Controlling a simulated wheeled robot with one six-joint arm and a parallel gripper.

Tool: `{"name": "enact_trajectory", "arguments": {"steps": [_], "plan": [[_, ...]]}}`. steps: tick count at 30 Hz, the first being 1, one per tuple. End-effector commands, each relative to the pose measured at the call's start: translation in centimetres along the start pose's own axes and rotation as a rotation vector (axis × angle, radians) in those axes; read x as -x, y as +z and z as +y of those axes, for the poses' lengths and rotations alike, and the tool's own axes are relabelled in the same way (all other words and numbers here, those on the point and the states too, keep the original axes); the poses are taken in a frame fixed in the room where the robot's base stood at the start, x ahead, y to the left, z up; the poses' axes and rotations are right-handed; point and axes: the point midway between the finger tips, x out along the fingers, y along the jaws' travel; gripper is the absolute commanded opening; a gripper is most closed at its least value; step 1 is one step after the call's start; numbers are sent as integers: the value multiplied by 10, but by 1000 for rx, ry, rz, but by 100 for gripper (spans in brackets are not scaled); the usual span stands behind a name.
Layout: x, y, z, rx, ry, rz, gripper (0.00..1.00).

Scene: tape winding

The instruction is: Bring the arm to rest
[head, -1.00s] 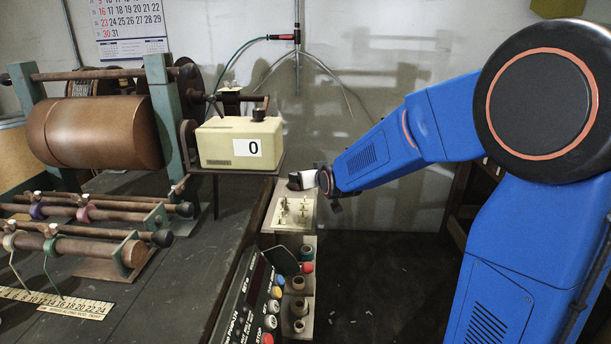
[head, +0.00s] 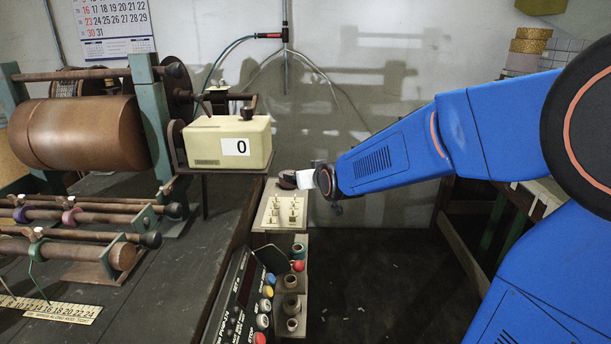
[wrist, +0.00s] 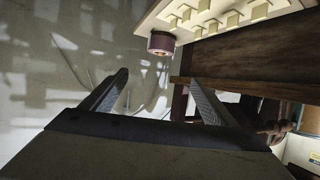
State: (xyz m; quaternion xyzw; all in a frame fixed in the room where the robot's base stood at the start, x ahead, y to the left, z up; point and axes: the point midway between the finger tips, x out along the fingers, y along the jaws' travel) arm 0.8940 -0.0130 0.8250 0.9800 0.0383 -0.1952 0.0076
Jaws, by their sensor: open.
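My blue arm (head: 395,150) reaches in from the right edge of the head view, its forearm nearly level and sloping down a little to the left. Its end is beside a pale board with pegs (head: 270,212). My gripper (wrist: 158,80) shows in the wrist view with its two dark fingers wide apart and nothing between them. In the head view the fingers are too small to make out clearly. Beyond the fingers the wrist view shows the pale pegged board (wrist: 205,22) and a purple-brown round piece (wrist: 161,42) at its corner, apart from the fingers.
A cream counter box (head: 228,142) reading 0 stands left of my arm's end. A control panel (head: 243,300) with coloured buttons is below. The dark floor (head: 380,280) under my forearm looks mostly clear.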

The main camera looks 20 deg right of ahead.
Motion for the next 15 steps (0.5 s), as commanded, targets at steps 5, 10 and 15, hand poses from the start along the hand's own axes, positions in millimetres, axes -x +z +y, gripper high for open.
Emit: {"name": "enact_trajectory", "arguments": {"steps": [5,10,15], "plan": [[5,1,1,-1,0,-9,80],[39,15,5,-5,0,-82,80],[94,44,10,-10,1,-207,80]]}}
